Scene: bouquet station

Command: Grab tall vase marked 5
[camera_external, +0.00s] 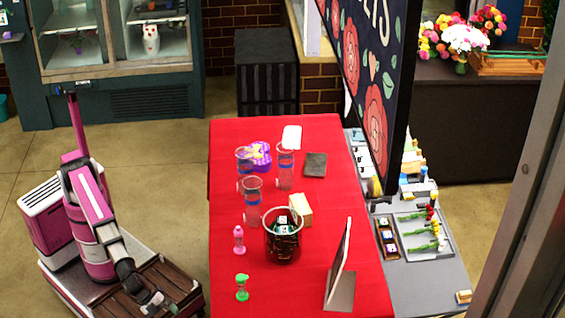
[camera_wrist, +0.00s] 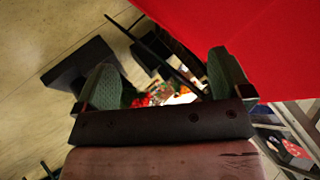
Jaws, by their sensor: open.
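Three tall clear vases with blue bands stand upright on the red table (camera_external: 235,285). One vase (camera_external: 244,165) is at the back left, one vase (camera_external: 285,168) at the back right, and one vase (camera_external: 253,203) nearer the front. White tags show low on them, but I cannot read a 5 on any. My gripper (camera_external: 157,302) is low to the left of the table's front end, well apart from the vases. The wrist view shows my gripper (camera_wrist: 165,82) with its two green-padded fingers spread and nothing between them. No vase shows in the wrist view.
A purple object (camera_external: 260,153) touches or overlaps the back-left vase in view.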

